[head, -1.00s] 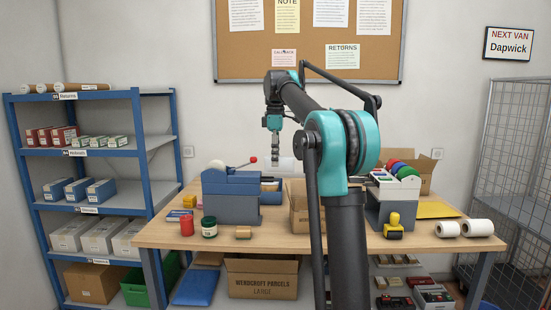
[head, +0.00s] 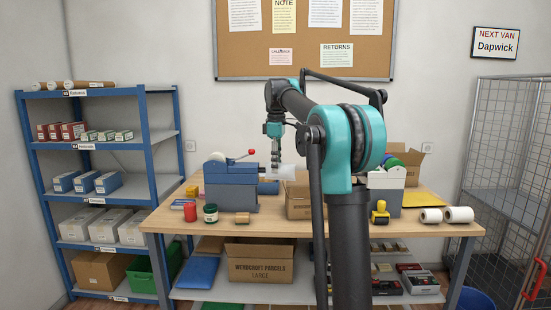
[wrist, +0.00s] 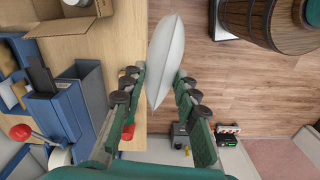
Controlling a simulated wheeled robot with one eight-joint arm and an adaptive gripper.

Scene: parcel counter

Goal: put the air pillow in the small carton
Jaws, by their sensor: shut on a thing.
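The air pillow (head: 283,172) is a pale, whitish cushion. My gripper (head: 275,158) is shut on it and holds it in the air, beside the top of the blue-grey dispenser. In the wrist view the pillow (wrist: 166,55) stands out between the two dark green fingers of my gripper (wrist: 160,85). An open brown carton (head: 300,205) stands on the table, just below and right of the pillow in the head view. My arm hides its right part. An open carton (wrist: 62,12) also shows at the upper left of the wrist view, apart from the pillow.
The blue-grey dispenser (head: 230,190) with a red knob stands left of the carton. Another carton (head: 410,160) stands at back right.

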